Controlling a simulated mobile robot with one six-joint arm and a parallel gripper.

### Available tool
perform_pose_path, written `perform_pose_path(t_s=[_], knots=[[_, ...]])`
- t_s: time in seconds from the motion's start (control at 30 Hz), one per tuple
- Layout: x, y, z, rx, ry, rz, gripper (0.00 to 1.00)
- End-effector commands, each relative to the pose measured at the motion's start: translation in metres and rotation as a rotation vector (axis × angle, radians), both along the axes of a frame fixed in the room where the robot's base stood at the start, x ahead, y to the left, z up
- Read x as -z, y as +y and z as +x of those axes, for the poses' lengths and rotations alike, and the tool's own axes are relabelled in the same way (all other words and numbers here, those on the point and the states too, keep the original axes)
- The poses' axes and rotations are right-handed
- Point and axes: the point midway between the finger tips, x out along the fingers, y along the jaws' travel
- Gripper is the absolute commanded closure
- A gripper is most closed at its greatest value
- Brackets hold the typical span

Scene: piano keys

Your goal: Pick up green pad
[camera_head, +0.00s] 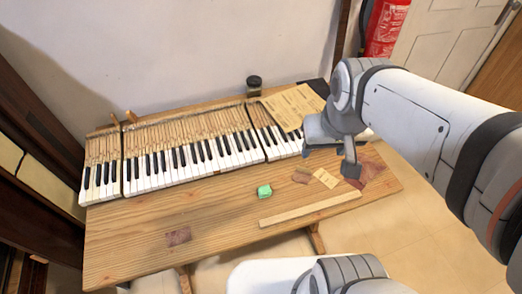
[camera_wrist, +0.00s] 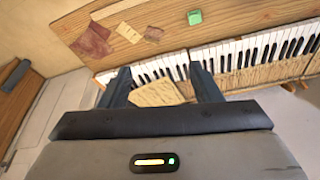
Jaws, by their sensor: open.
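The green pad (camera_head: 264,191) is a small green block lying on the wooden table, in front of the piano keys. It also shows near the top of the wrist view (camera_wrist: 194,17), well beyond my fingertips. My gripper (camera_head: 335,160) is above the right part of the table, to the right of the pad and apart from it. In the wrist view its two fingers (camera_wrist: 163,77) are spread wide with nothing held between them. The pad is fully visible in both views.
Piano keys (camera_head: 150,172) run along the table's back. A wooden strip (camera_head: 310,208), a paper card (camera_head: 326,178) and reddish patches lie right of the pad. A dark jar (camera_head: 254,85) and a tan sheet (camera_head: 290,104) are behind. The wooden table (camera_head: 130,235) is mostly bare at front left.

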Motion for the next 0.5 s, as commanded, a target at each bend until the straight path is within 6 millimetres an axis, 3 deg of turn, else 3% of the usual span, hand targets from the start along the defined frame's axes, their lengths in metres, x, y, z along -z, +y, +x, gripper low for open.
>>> perform_pose_path(t_s=[0.27,0.5], knots=[[0.075,0.032,0.067,-0.088,0.112,-0.005,0.38],[0.161,0.072,0.110,-0.169,0.200,-0.019,0.38]])
